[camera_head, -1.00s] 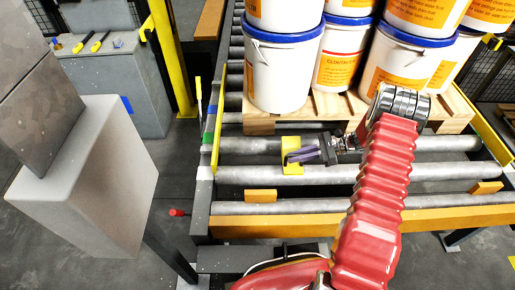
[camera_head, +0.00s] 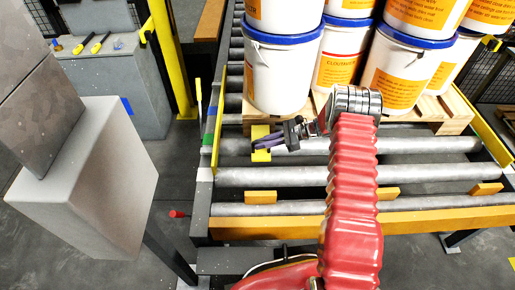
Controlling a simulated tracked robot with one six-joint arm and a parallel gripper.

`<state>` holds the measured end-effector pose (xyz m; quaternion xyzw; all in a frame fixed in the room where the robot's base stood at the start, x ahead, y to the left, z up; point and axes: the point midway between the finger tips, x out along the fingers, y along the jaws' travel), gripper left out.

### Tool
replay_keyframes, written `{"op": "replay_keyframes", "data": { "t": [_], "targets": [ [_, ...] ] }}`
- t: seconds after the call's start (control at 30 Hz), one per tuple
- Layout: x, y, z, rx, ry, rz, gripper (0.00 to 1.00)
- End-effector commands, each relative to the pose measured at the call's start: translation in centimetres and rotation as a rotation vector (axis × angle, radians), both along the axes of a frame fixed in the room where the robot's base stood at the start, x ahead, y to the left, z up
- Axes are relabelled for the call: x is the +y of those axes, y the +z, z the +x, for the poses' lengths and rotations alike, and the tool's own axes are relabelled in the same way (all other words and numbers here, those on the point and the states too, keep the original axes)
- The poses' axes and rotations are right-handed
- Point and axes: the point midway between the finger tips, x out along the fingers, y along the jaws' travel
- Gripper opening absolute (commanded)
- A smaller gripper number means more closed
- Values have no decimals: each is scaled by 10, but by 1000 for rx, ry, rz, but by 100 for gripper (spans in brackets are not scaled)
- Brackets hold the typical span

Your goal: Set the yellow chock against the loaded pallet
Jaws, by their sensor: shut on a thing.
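The yellow chock (camera_head: 261,133) is at the left part of the rollers, close to the front edge of the loaded pallet (camera_head: 416,112). My gripper (camera_head: 264,144) is shut on the chock, its purple fingers across it, reaching in from the right. The fingers cover part of the chock. The wooden pallet carries several white pails (camera_head: 279,75) with blue lids and orange labels. I cannot tell whether the chock touches the pallet.
Rollers (camera_head: 300,176) run across the conveyor between its side rails. Orange blocks (camera_head: 262,197) sit near the front rail. A grey box-shaped block (camera_head: 90,180) stands at the left. A yellow post (camera_head: 172,60) and a bench with yellow-handled tools (camera_head: 100,42) are behind.

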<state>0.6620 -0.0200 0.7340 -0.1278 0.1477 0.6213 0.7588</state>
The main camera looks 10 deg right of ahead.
Motion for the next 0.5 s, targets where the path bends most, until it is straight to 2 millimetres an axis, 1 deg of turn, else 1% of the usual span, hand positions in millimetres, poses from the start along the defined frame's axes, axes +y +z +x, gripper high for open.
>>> {"op": "replay_keyframes", "data": {
  "t": [0.2,0.37,0.4,0.5],
  "targets": [
    [0,1,1,-2,0,1,0],
    [11,1,10,-4,2,0,0],
    [9,-7,9,0,-1,1,0],
    [9,-21,8,0,-2,1,0]
  ]
}}
